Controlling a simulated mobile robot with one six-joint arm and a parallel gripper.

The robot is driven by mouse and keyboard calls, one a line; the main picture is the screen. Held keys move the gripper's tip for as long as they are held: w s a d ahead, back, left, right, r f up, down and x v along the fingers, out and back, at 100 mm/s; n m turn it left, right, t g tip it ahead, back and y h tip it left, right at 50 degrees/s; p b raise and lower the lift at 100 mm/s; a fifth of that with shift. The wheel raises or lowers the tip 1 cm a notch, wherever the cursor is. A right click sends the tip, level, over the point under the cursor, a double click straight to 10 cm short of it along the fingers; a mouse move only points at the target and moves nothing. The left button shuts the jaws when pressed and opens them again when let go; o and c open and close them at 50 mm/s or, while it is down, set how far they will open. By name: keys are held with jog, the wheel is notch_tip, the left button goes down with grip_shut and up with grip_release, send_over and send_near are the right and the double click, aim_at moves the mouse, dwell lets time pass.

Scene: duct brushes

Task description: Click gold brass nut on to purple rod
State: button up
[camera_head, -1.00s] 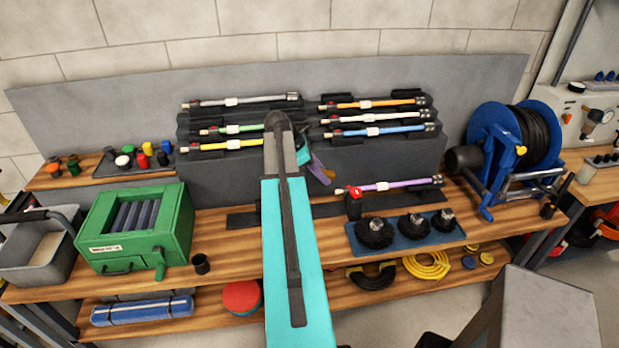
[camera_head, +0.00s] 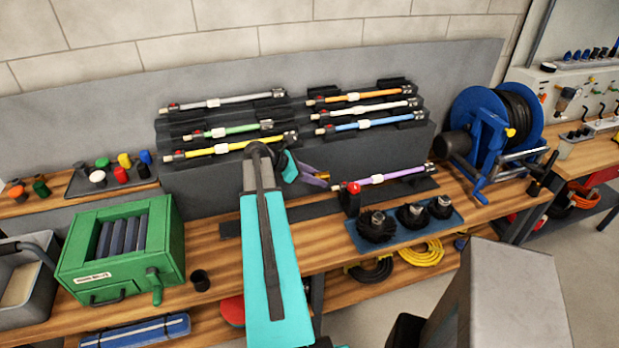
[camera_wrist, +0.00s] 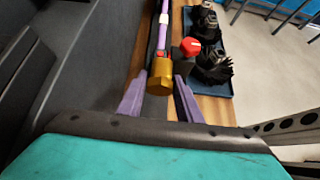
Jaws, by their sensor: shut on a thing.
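The purple rod (camera_head: 392,177) lies level on a dark holder at the bench's back, its near end beside a red-topped clamp (camera_head: 354,188). It also shows in the wrist view (camera_wrist: 161,36), running away from me. My gripper (camera_head: 318,180), with purple fingers, is at the rod's left end. The gold brass nut (camera_wrist: 158,76) sits between the fingertips (camera_wrist: 160,82) in the wrist view, and my gripper is shut on it. The nut is in line with the rod and covers its end. I cannot tell whether nut and rod touch.
Several other coloured rods lie on the stepped rack (camera_head: 290,160) behind. A blue tray (camera_head: 385,240) of black brushes is in front of the purple rod. A green box (camera_head: 120,250) stands left, a blue hose reel (camera_head: 495,130) right.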

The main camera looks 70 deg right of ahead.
jog(key=shift+w+a+f, duration=0.1)
jog(key=shift+w, duration=0.1)
jog(key=shift+s+f+b, duration=0.1)
jog(key=shift+f+b, duration=2.6)
jog(key=shift+f, duration=0.7)
jog(key=shift+r+p, duration=0.15)
jog(key=shift+p, duration=0.2)
jog(key=shift+s+d+p, duration=0.7)
jog(key=shift+s+d, duration=0.8)
jog(key=shift+s, duration=0.25)
dwell(0.6)
jog(key=o, duration=1.3)
jog(key=shift+w+a, duration=0.1)
